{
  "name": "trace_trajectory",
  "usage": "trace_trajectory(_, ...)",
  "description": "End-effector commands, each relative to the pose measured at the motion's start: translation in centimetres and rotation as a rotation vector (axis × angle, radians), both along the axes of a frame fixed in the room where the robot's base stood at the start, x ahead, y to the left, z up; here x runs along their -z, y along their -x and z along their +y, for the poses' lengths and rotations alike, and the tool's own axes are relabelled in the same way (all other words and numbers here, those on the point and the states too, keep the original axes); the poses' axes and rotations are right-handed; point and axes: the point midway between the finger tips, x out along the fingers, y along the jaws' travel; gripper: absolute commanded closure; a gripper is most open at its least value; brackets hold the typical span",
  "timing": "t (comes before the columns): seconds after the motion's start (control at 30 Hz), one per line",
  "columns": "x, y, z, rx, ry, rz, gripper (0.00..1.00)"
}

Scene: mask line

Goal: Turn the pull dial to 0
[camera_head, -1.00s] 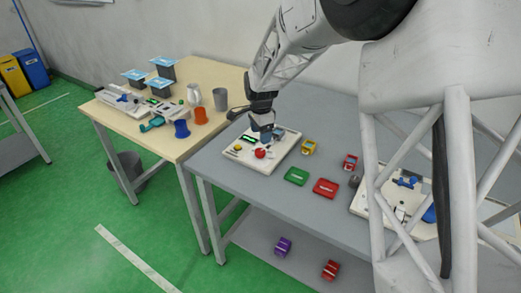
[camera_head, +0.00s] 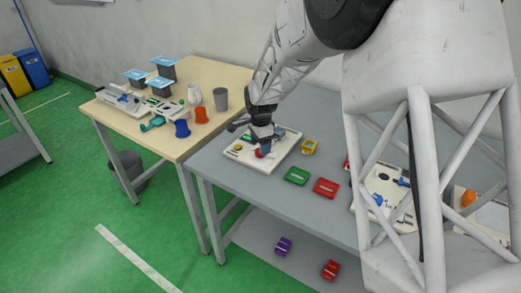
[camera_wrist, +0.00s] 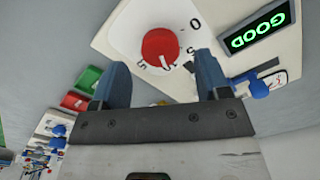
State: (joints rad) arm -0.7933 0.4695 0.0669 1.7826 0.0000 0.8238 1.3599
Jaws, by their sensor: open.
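The red dial (camera_wrist: 160,48) sits on a white face with printed numbers on a pale board. In the wrist view a 0 is at its upper right and a 5 at its lower left. A small pale mark shows on the dial's lower part, pointing away from the 0. My gripper (camera_wrist: 161,63) is open, its two blue fingers apart on either side of the dial's lower edge; contact cannot be told. In the head view my gripper (camera_head: 265,146) is just above the dial (camera_head: 260,155), hiding part of it.
A green "GOOD" display (camera_wrist: 260,28) is on the same board. Green (camera_head: 297,176) and red (camera_head: 326,187) blocks and a yellow part (camera_head: 309,147) lie to the right on the grey table. Another board (camera_head: 384,190) is farther right. Cups stand on the wooden table at left.

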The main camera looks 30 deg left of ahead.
Motion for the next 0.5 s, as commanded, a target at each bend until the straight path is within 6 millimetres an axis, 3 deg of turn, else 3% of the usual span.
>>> trace_trajectory(0.23,2.4,0.0,0.0,0.000,0.000,0.000,0.31)
trace_trajectory(0.5,3.1,0.0,0.0,0.000,-0.001,-0.001,0.31)
